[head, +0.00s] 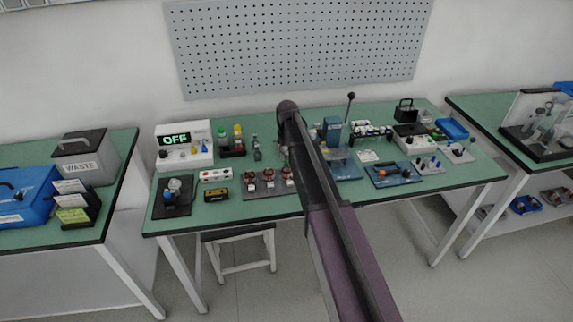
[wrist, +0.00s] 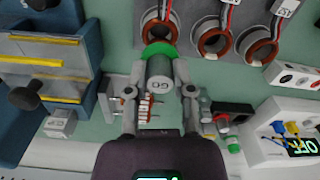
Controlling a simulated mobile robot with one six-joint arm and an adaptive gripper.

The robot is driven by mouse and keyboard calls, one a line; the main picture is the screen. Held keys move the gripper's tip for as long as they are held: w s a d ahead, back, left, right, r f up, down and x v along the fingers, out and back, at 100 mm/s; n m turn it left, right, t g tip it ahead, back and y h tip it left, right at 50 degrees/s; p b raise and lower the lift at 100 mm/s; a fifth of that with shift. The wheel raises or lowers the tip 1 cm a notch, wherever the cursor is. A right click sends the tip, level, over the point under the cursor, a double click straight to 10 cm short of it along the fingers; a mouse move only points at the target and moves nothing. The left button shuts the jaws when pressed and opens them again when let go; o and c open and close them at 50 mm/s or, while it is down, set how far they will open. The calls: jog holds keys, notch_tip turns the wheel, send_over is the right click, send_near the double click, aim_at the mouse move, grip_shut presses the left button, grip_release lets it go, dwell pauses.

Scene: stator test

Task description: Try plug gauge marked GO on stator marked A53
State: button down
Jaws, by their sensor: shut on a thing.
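My gripper (wrist: 161,78) is shut on the plug gauge (wrist: 160,68), a grey cylinder marked GO with a green band at its far end. In the wrist view the green end overlaps the lower edge of the leftmost stator (wrist: 153,27), a copper-coloured ring with red and grey leads. I cannot tell whether they touch. Two similar stators, in the middle (wrist: 214,38) and on the right (wrist: 257,46), stand beside it on a grey board. One white tag (wrist: 286,7) shows, its marking hard to read. In the head view the stator board (head: 268,190) shows; my arm hides the gripper.
A blue press (head: 333,130) stands right of my arm on the green bench. A blue fixture (head: 393,173) lies to the right. A stool (head: 240,238) is below.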

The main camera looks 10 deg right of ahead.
aim_at(287, 153)
jog(key=shift+r+p, duration=1.85)
jog(key=shift+r, duration=0.25)
